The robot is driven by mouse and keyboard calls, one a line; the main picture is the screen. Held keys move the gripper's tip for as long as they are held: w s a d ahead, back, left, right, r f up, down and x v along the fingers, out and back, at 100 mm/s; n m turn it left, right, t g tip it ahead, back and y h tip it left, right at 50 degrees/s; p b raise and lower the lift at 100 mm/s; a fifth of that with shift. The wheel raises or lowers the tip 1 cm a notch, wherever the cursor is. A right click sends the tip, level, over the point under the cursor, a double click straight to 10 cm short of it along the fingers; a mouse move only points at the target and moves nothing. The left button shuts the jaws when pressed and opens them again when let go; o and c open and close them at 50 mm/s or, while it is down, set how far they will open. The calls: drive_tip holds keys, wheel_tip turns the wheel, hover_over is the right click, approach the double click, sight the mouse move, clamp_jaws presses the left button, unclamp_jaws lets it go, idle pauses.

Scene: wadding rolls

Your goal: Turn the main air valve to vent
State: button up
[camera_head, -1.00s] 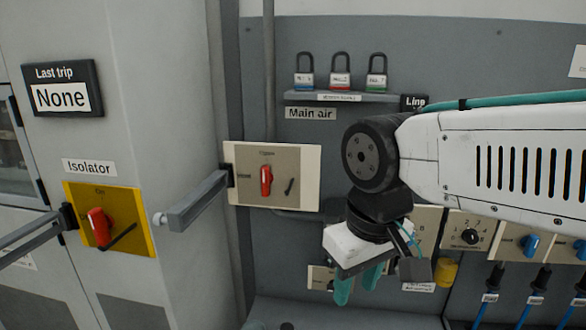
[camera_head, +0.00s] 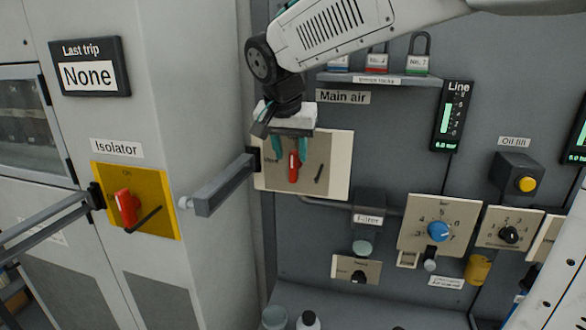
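The main air valve's red handle (camera_head: 294,165) points upright on a beige plate (camera_head: 339,180) below the "Main air" label (camera_head: 342,97). A small label on the plate's left and a dark diagonal mark at its right are too small to read. My gripper (camera_head: 290,150) hangs in front of the plate's upper part, pointing down. Its two teal fingers are apart, one on either side of the handle's top in the picture. Whether they touch the handle cannot be told. My gripper's body hides the plate's top edge.
A grey bar (camera_head: 222,184) sticks out left of the valve plate. The yellow isolator plate (camera_head: 160,190) with a red handle is further left. A lock shelf (camera_head: 378,79) with padlocks is above right. A filter (camera_head: 368,205) and a blue-knobbed regulator (camera_head: 438,231) are lower right.

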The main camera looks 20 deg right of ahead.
sight(293, 182)
drive_tip(key=x, duration=0.6)
clamp_jaws()
